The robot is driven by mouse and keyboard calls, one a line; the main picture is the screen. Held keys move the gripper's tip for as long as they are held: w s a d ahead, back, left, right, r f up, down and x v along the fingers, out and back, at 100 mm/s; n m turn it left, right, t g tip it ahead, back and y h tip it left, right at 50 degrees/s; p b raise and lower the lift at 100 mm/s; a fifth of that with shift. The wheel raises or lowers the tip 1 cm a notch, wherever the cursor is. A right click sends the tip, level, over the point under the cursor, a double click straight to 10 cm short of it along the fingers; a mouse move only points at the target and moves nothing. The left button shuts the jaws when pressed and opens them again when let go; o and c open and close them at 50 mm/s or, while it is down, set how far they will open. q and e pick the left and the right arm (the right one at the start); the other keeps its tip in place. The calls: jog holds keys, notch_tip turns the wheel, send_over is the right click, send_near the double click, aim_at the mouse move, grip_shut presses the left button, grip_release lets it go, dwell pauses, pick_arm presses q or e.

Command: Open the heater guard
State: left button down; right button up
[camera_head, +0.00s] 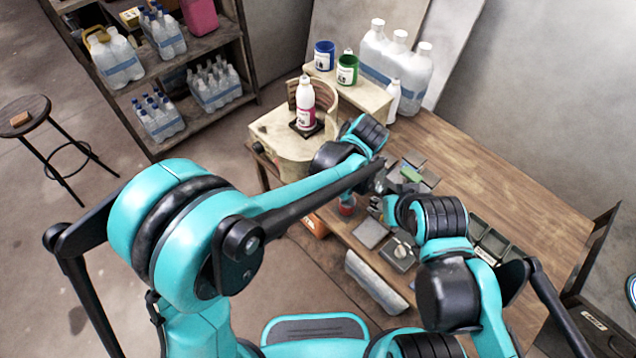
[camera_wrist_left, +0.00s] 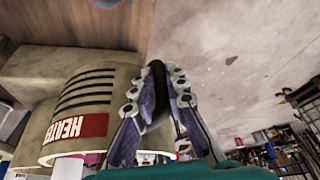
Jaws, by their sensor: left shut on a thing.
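The heater guard (camera_head: 325,100) is a curved cream shell with slots. It stands around the back and right of a white bottle with a pink label (camera_head: 306,103), which is upright on a dark plate on the cream heater base (camera_head: 285,142). The bottle's near side is uncovered. In the left wrist view the guard (camera_wrist_left: 112,82) shows dark slots and a red HEATER label. My left gripper (camera_wrist_left: 161,78) is shut on a dark upright bar at the guard's edge. In the head view my left wrist hides its fingers. My right gripper (camera_head: 382,184) is over the bench; its jaws are unclear.
Blue and green cups (camera_head: 347,70) and large clear bottles (camera_head: 398,60) stand behind the heater. The wooden bench (camera_head: 480,165) is clear at right. Small trays and a scale (camera_head: 398,250) lie near my right arm. A shelf of bottles (camera_head: 160,75) stands at left.

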pick_arm(q)
jog(key=c, duration=1.5)
grip_release()
jog(key=shift+w, duration=0.1)
jog(key=shift+c, duration=0.2)
jog(key=v, duration=1.2)
jog(key=s+a+f+m+t+h+b, duration=0.1)
jog(key=s+a+f+m, duration=0.1)
jog(key=a, duration=0.6)
jog(key=s+a+f+m+t+h+b, duration=0.1)
jog(key=s+a+f+m+t+b, duration=0.1)
jog(key=a+m, duration=0.4)
jog(key=s+a+f+m+t+h+b, duration=0.2)
jog(key=s+a+f+m, duration=0.1)
jog(key=a, duration=0.8)
jog(key=shift+s+a+f+m, duration=0.25)
jog(key=shift+s+m, duration=0.45)
jog(key=shift+s, duration=0.35)
